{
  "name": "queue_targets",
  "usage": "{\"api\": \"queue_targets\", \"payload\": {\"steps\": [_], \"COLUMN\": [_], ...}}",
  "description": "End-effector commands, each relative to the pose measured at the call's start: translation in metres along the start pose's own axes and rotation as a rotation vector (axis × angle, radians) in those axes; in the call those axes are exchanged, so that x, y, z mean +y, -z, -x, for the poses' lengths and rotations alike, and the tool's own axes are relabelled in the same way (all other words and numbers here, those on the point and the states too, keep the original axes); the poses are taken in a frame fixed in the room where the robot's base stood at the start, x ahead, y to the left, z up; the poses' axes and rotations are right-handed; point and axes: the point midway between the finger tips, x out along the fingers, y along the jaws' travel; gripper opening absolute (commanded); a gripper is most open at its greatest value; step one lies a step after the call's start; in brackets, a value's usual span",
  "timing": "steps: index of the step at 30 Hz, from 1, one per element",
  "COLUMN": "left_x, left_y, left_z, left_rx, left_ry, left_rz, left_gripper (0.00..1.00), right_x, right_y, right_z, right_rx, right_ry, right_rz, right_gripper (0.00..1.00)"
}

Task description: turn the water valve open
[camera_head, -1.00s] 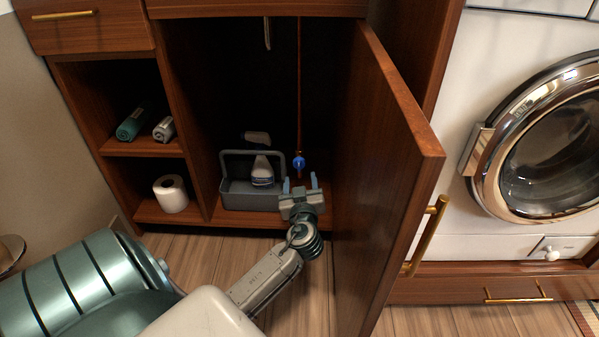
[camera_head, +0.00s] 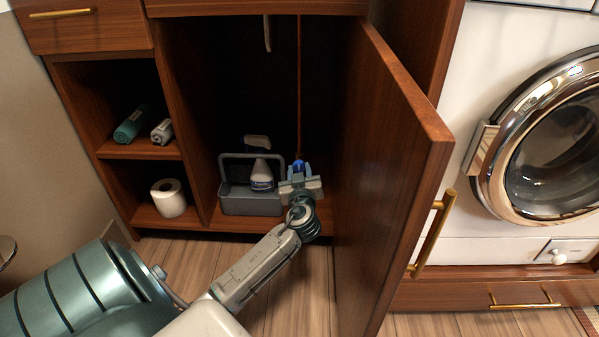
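The water valve has a blue handle (camera_head: 298,166) on a thin copper-coloured pipe (camera_head: 299,90) inside the open cabinet. My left gripper (camera_head: 298,172) reaches into the cabinet, and its fingertips lie on both sides of the blue handle in the picture. The fingers look apart; I cannot tell whether they touch the handle. The gripper hides the lower part of the valve. My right gripper is not in view.
A grey caddy (camera_head: 240,203) with a spray bottle (camera_head: 262,176) stands just left of my gripper. The open cabinet door (camera_head: 390,180) with a gold handle (camera_head: 434,232) stands close on the right. Side shelves hold rolled towels (camera_head: 134,124) and a paper roll (camera_head: 168,197).

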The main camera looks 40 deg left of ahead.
Motion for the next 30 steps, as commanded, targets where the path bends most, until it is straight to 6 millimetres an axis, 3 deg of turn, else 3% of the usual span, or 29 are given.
{"api": "queue_targets", "payload": {"steps": [14, 30], "left_x": [0.000, 0.001], "left_y": [0.000, -0.001], "left_z": [0.000, 0.000], "left_rx": [0.011, 0.053], "left_ry": [-0.001, -0.010], "left_rz": [-0.125, -0.612], "left_gripper": [0.11, 0.10], "right_x": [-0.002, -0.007], "right_y": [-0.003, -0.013], "right_z": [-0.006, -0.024], "right_rx": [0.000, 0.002], "right_ry": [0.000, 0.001], "right_rz": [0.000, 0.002], "right_gripper": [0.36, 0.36]}}
